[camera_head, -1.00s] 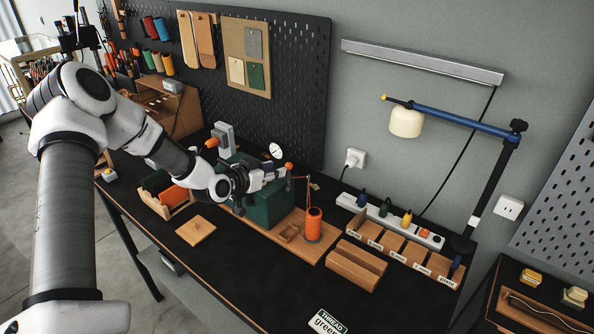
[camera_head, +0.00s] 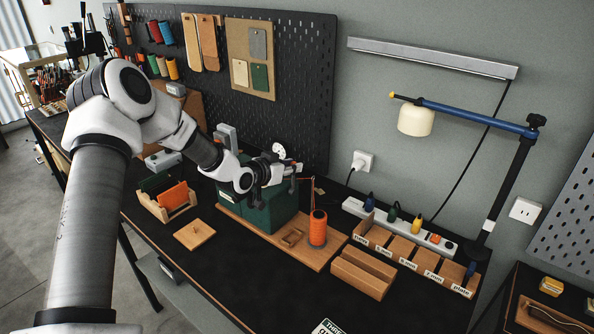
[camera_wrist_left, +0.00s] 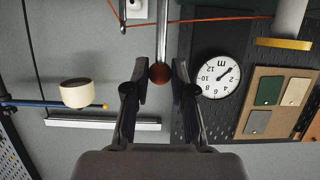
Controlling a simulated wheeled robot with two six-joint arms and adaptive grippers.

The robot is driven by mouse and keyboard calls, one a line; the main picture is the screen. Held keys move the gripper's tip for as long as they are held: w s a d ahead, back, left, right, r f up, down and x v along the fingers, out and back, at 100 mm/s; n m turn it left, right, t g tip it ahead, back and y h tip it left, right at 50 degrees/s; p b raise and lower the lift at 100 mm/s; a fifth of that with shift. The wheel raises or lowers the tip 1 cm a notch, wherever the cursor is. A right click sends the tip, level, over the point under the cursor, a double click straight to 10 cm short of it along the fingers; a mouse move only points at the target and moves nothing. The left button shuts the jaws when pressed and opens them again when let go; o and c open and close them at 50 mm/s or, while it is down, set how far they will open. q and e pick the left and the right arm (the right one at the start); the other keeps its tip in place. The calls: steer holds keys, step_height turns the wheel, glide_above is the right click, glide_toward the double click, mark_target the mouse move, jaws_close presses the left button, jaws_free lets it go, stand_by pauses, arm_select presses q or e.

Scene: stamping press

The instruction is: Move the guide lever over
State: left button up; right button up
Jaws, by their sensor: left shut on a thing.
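The guide lever shows in the left wrist view as a metal rod with a dark red ball knob (camera_wrist_left: 160,73) at its end. My left gripper (camera_wrist_left: 160,82) is shut on that knob, one finger on each side. In the head view my left gripper (camera_head: 287,174) is at the top right of the green press body (camera_head: 262,214) and hides the knob. The press stands on a wooden base (camera_head: 298,254). An orange thread spool (camera_head: 318,229) stands upright on this base. My right gripper is not in view.
A round dial (camera_wrist_left: 218,76) is close beside the fingers. A thin orange thread (camera_wrist_left: 215,19) runs near the lever. A labelled wooden tray (camera_head: 404,249), a wooden block (camera_head: 362,272) and a lamp (camera_head: 416,121) are to the right. The table front is mostly clear.

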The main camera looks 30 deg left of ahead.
arm_select(q)
steer(key=shift+w+f+b, duration=0.2)
steer(key=shift+w+b, duration=0.3)
steer(key=shift+w, duration=0.45)
steer(key=shift+w+d+f+b, duration=0.1)
steer(key=shift+w+f+b, duration=0.25)
steer(key=shift+w+b, duration=0.4)
steer(key=shift+w+f+b, duration=0.25)
steer(key=shift+w+b, duration=0.1)
steer(key=shift+b, duration=0.2)
steer(key=shift+w, duration=0.1)
